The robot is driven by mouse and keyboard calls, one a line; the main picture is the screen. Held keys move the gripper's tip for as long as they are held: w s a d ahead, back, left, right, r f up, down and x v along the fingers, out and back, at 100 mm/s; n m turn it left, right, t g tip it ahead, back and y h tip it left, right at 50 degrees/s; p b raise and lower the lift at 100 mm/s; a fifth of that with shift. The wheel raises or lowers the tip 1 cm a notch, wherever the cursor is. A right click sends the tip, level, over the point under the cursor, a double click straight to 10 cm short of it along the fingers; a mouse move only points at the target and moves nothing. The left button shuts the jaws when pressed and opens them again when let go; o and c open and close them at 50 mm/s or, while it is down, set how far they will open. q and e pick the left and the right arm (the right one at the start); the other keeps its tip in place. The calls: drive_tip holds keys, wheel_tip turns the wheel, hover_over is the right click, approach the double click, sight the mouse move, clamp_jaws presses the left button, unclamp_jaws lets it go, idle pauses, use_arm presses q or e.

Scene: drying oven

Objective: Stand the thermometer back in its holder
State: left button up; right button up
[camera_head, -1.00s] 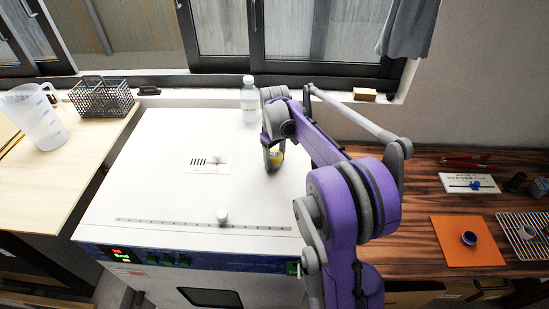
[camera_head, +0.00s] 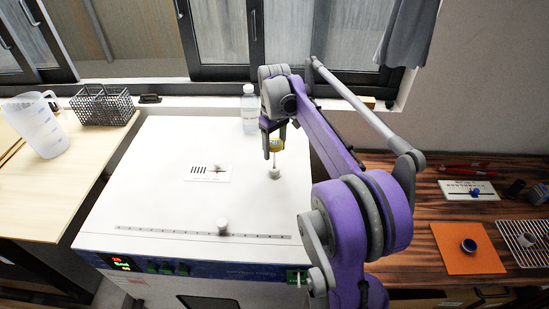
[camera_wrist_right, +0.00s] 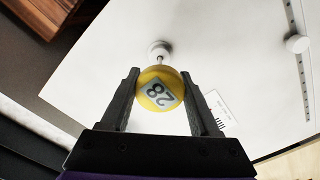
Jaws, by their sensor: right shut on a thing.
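The thermometer has a round yellow head (camera_head: 277,144) and a thin stem pointing down. In the right wrist view its head (camera_wrist_right: 160,90) shows a grey display reading 28. My right gripper (camera_head: 273,146) is shut on the head, with one finger on each side; the fingers also show in the wrist view (camera_wrist_right: 160,92). A small white round holder (camera_head: 274,173) stands on the oven top below the head. It also shows in the wrist view (camera_wrist_right: 160,50). The stem reaches down to the holder in both views; I cannot tell how far its tip is inside. My left gripper is not in view.
The white oven top (camera_head: 150,195) is mostly clear. It carries a printed card (camera_head: 209,173), a white knob (camera_head: 222,226) and a clear bottle (camera_head: 249,110) at the back. A wooden bench (camera_head: 415,215) with an orange mat (camera_head: 463,262) is at the right.

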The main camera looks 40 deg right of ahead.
wheel_tip(320, 180, up, 9)
drive_tip(key=shift+r+p, duration=0.1)
drive_tip(key=shift+p, duration=0.3)
wheel_tip(320, 180, up, 2)
drive_tip(key=shift+r+p, duration=0.25)
drive_tip(key=shift+p, duration=0.35)
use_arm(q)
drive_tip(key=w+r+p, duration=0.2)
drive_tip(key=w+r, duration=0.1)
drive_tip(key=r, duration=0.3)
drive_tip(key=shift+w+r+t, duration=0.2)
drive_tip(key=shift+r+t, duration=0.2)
use_arm(e)
wheel_tip(320, 180, up, 8)
drive_tip(key=shift+f, duration=0.15)
